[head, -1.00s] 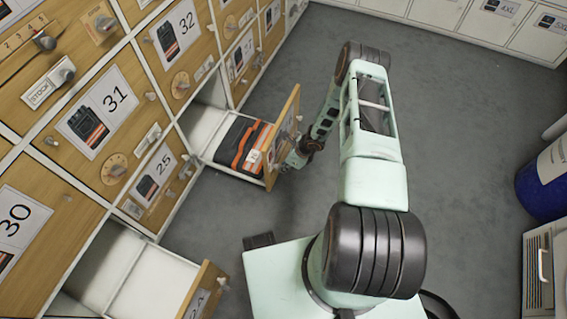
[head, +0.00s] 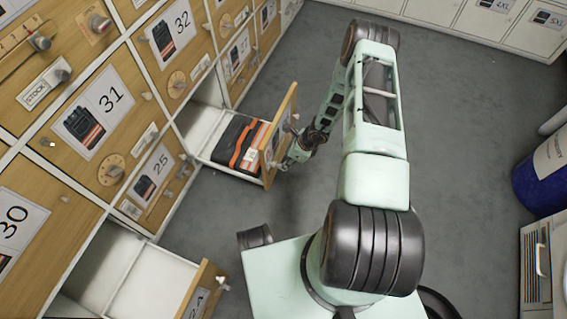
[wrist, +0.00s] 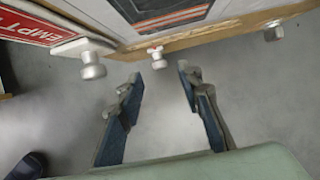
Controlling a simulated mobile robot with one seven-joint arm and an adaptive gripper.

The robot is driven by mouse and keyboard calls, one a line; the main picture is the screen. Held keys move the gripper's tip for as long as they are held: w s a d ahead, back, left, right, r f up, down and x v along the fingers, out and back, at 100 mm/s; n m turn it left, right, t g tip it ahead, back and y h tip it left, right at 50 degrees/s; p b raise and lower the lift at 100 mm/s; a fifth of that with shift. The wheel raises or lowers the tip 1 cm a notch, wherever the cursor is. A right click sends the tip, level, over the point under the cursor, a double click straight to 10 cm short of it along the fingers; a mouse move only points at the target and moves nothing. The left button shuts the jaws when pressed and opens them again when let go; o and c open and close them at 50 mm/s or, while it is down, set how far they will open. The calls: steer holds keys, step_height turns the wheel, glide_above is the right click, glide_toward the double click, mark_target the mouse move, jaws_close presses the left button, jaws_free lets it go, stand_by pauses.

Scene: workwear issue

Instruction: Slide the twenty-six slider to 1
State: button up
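An open drawer (head: 232,168) sits between the 25 front and the 27 front; its wooden front (head: 282,130) faces my gripper. No number 26 is readable on it. In the wrist view, a wooden front edge (wrist: 205,35) carries a small middle knob (wrist: 157,57), a larger left knob (wrist: 92,66) and a right knob (wrist: 273,32). I cannot tell which is the slider's knob. My gripper (wrist: 158,76) is open and empty, its fingertips just short of the middle knob and either side of it. In the head view my gripper (head: 292,158) is small beside the drawer front.
A black and orange folded item (head: 238,145) lies in the open drawer. Another open drawer (head: 150,285) is empty at the lower left. Closed fronts 25 (head: 152,178), 31 (head: 90,115) and 32 (head: 170,35) stand left. A blue drum (head: 540,180) stands right.

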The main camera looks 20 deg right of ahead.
steer(key=v, duration=0.7)
steer(key=shift+r, duration=0.15)
steer(key=shift+d, duration=0.1)
